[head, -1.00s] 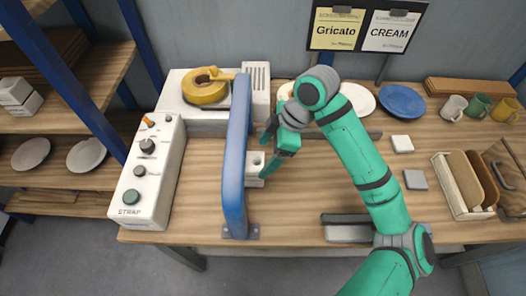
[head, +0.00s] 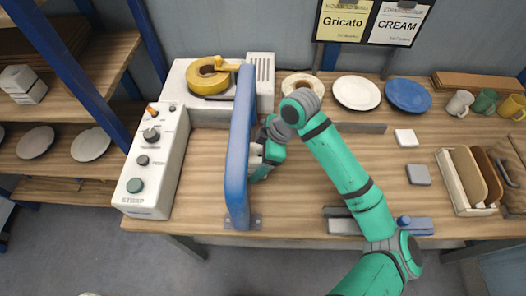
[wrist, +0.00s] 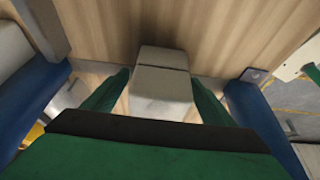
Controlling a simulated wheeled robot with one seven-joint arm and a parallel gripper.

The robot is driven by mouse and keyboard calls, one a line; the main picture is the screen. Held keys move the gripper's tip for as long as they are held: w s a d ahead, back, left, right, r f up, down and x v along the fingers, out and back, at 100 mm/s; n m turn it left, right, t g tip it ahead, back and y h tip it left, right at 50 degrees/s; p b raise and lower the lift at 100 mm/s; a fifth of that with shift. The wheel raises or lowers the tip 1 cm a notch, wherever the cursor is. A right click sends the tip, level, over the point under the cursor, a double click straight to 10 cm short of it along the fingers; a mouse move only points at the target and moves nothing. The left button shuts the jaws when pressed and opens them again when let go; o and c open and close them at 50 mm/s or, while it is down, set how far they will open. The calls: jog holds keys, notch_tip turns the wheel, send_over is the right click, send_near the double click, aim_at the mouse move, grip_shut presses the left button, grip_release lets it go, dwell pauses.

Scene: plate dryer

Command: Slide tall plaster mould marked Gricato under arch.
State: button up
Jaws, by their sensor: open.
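A pale plaster mould (wrist: 160,88) stands between my fingers in the wrist view, with a seam or step across it. No marking on it is readable. In the head view only a small pale part (head: 256,153) shows, between the arch and my gripper. My gripper (head: 264,162) is open, low beside the arch; its green fingers (wrist: 160,77) stand on either side of the mould, and I cannot tell whether they touch it. The blue arch (head: 241,150) stands on the bench and hides part of the mould and gripper. Blue uprights (wrist: 262,125) flank the view in the wrist view.
A white control box (head: 155,160) stands left of the arch, and a machine with a yellow tape roll (head: 208,76) behind it. Plates (head: 357,92), mugs and a wooden rack (head: 452,185) lie to the right. Gricato (head: 343,22) and CREAM cards hang behind.

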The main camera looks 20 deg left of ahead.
jog(key=shift+x, duration=0.9)
jog(key=c, duration=1.6)
jog(key=shift+a, duration=0.5)
jog(key=shift+s+a, duration=0.35)
jog(key=o, duration=1.6)
jog(key=shift+w, duration=0.1)
